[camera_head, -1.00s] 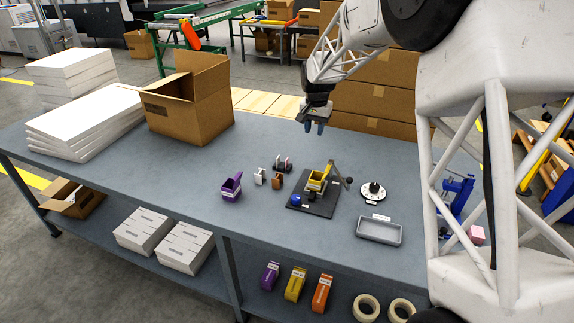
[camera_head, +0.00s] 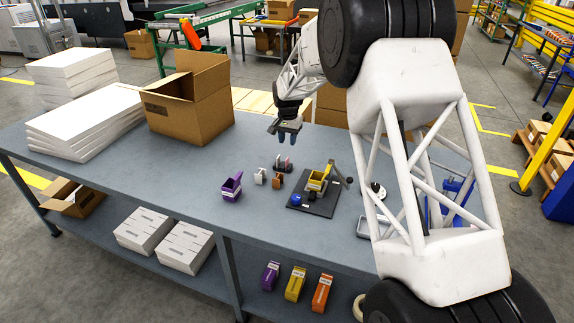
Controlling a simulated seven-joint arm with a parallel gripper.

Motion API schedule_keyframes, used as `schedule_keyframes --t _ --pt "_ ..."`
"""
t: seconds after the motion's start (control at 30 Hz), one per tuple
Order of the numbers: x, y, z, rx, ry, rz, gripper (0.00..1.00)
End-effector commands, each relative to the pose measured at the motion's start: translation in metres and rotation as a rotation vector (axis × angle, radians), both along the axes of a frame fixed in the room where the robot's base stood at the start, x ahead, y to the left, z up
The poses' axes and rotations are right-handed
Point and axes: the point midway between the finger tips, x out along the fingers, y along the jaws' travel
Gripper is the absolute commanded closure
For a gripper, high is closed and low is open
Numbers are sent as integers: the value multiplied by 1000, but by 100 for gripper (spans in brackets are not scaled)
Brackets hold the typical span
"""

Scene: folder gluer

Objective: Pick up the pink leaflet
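I cannot make out a pink leaflet for certain. A small dark holder with a pale pinkish piece (camera_head: 284,162) stands on the table behind the brown and white small holders, too small to tell what it is. My gripper (camera_head: 287,136) hangs above the table behind this holder, pointing down. Its two bluish fingertips look apart with nothing visible between them.
On the grey table (camera_head: 130,178) stand a purple holder (camera_head: 231,188), a black plate (camera_head: 313,203) with a yellow holder and a lever, an open carton (camera_head: 190,105) and white sheet stacks (camera_head: 85,120). My arm covers the right end.

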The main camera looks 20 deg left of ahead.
Motion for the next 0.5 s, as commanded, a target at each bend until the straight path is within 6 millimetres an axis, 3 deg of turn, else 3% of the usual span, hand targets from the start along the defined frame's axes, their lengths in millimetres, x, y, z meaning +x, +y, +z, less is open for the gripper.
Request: schedule_keyframes --t 0.5 --pt "0 0 -26 0 0 0 66"
